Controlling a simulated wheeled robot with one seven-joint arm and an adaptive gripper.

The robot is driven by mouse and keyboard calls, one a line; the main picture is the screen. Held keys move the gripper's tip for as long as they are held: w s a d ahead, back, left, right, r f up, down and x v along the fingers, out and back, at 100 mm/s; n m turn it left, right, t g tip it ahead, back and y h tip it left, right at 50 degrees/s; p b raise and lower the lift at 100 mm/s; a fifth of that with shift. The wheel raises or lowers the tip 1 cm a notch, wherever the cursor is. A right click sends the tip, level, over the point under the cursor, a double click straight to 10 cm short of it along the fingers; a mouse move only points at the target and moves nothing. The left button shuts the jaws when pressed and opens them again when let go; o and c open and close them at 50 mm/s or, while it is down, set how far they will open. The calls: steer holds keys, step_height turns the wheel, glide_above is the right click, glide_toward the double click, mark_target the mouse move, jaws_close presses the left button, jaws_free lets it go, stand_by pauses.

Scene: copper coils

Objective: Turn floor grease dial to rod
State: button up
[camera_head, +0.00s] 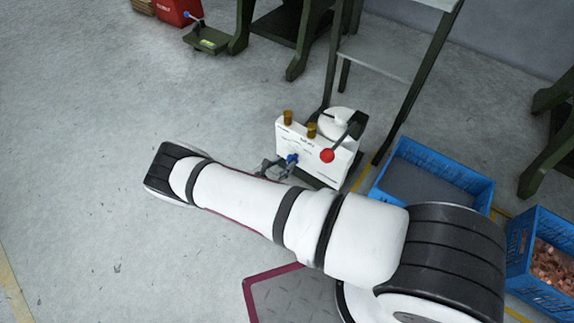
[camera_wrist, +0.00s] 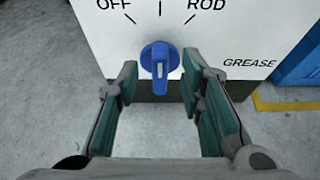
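The blue dial (camera_wrist: 158,62) sits on the front of the white grease box in the wrist view, with its narrow ridge upright. The labels OFF at upper left and ROD at upper right, with tick marks, are printed above it. The grease box (camera_head: 322,163) stands on the floor in the head view, and the dial (camera_head: 292,159) shows small on its front. My gripper (camera_wrist: 160,84) is open, with one finger on each side of the dial and clear gaps to both. In the head view my gripper (camera_head: 277,169) is in front of the box, partly behind my arm.
A lever with a red knob (camera_head: 327,156) projects from the box. A blue crate (camera_head: 431,176) stands to its right, and another crate (camera_head: 540,262) holds copper pieces. Green machine legs stand behind. The floor at left is clear.

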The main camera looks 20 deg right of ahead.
mark_target(292, 160)
steer(key=shift+b+x, duration=0.4)
steer(key=shift+x, duration=1.05)
jaws_close()
